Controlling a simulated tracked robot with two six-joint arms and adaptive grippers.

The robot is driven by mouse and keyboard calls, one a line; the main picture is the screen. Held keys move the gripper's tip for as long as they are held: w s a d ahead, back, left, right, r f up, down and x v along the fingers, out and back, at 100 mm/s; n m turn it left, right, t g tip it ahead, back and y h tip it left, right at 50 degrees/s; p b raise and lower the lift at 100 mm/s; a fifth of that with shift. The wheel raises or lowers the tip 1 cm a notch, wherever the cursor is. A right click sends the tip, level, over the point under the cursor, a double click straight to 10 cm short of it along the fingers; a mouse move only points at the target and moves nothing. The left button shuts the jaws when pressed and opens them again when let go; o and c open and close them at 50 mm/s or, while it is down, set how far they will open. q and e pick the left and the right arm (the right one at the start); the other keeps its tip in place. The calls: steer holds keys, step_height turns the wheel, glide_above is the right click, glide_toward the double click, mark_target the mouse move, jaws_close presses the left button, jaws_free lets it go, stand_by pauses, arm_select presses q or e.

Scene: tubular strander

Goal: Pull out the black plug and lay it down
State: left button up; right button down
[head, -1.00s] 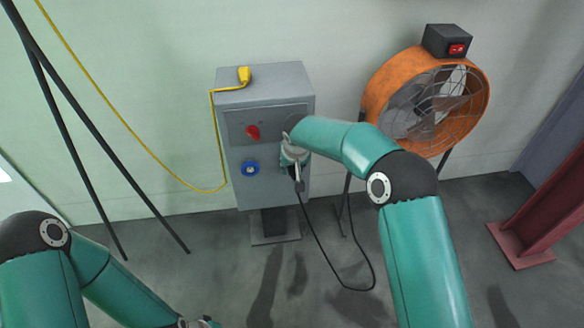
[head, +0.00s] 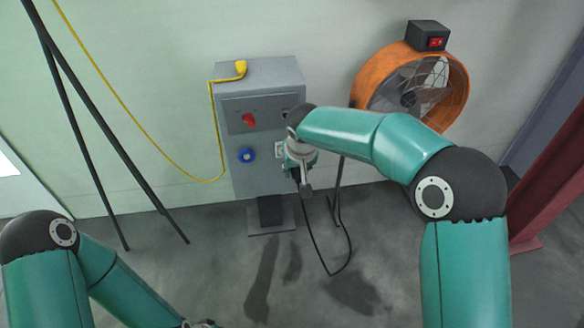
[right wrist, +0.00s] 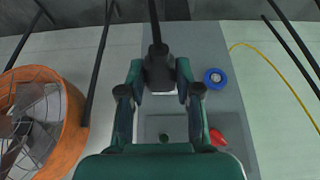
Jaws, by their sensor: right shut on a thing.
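My right gripper (head: 303,178) is in front of the grey box's right edge, pointing down and away from me. In the right wrist view its fingers (right wrist: 158,85) are shut on the black plug (right wrist: 158,68), whose black cable (right wrist: 153,22) runs off past the top edge. In the head view my gripper mostly hides the plug, and the cable (head: 318,250) hangs below it in a loop. A pale socket (head: 279,150) shows on the box front, left of my gripper; the plug looks clear of it.
The grey box (head: 262,185) on its post bears a red switch (head: 249,121), a blue socket (head: 247,156) and a yellow plug (head: 240,68) on top. An orange fan (head: 372,75) stands at right, near my arm. Open floor (head: 220,275) lies in front.

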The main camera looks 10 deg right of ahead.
mark_target(297, 181)
steer(key=shift+s+a+f+b, duration=0.1)
steer(key=shift+s+a+b, duration=0.1)
steer(key=shift+s+b, duration=1.15)
steer(key=shift+s, duration=0.3)
